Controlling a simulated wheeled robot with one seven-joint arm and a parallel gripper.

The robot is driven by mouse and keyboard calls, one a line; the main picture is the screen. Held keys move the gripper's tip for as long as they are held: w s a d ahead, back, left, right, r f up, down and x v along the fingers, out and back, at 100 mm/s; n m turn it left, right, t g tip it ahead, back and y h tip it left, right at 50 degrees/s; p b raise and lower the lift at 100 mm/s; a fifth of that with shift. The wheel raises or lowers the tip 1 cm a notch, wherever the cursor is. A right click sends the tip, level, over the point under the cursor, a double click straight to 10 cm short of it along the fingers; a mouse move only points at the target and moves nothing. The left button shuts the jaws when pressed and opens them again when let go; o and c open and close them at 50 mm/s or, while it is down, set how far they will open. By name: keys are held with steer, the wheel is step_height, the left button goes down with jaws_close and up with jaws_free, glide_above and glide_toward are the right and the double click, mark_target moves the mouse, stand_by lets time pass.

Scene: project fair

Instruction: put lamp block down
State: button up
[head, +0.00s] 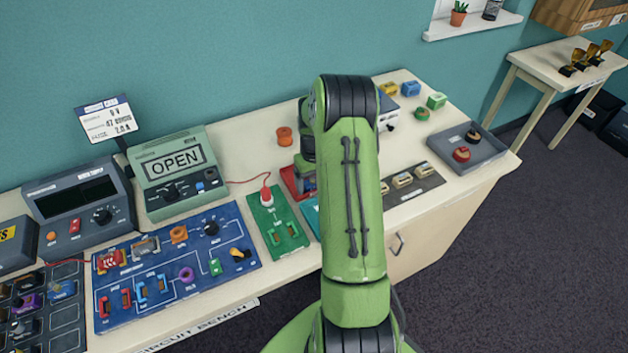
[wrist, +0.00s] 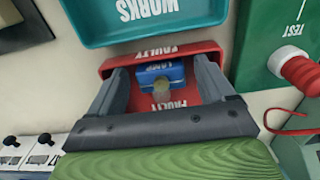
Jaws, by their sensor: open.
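The lamp block (wrist: 151,73) is blue with a pale yellow-green bulb and the word LAMP. In the wrist view it sits inside the red FAULTY tray (wrist: 187,49). My gripper (wrist: 162,68) is open, with one finger on each side of the block and a gap visible beside it. The fingers reach down into the tray. In the head view my arm hides most of the gripper and block; part of the red tray (head: 289,178) shows left of the arm.
The teal WORKS tray (wrist: 92,30) lies beside the red tray. The green test board (head: 262,212) with a red plug stands to the left in the head view.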

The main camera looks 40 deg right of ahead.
mark_target(314, 177)
step_height(314, 177, up, 12)
steer(key=s+a+r+n+t+h, duration=0.15)
steer(key=s+a+r, duration=0.25)
steer(key=a+r, duration=0.95)
steer(key=s+a+r+n+t+y, duration=0.1)
steer(key=s+a+t, duration=0.3)
steer(key=s+a, duration=0.8)
steer(key=s+p, duration=0.1)
steer(key=s, duration=0.3)
steer(key=shift+a+r+n, duration=0.25)
steer(key=shift+a+n, duration=0.05)
steer(key=shift+n, duration=0.05)
steer(key=shift+y, duration=0.25)
steer(key=shift+c, duration=0.2)
